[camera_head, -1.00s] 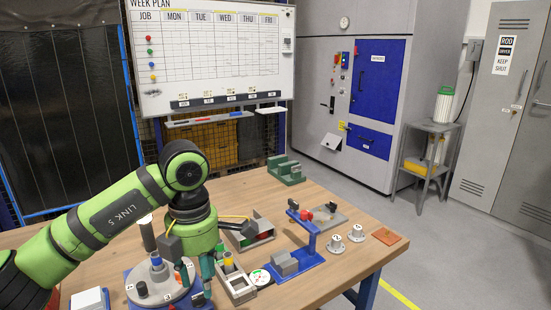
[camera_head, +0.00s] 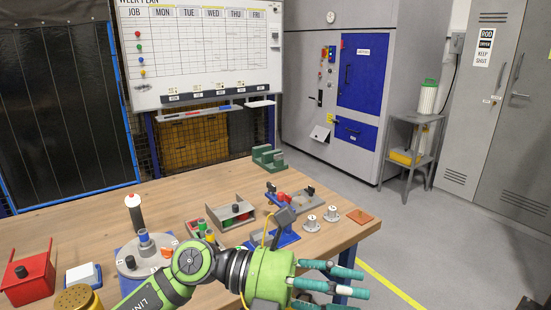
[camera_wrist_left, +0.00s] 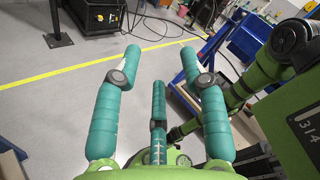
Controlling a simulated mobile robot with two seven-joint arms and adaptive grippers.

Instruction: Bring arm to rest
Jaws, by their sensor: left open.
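My left arm comes in low from the bottom left of the head view. Its green wrist and teal-fingered left gripper (camera_head: 345,278) are by the front right edge of the wooden table (camera_head: 85,225), with the fingers over the floor. The fingers are spread and empty, and they also show in the left wrist view (camera_wrist_left: 158,65), with grey floor beyond them. The round grey rotary jig (camera_head: 128,268) stands on the table left of the gripper, partly hidden by my arm. It carries a blue-topped cylinder and an orange piece. My right gripper is not seen.
A blue fixture (camera_head: 282,237) stands close behind my wrist, with two flanged pieces (camera_head: 313,223) to its right. Floor right of the table is clear.

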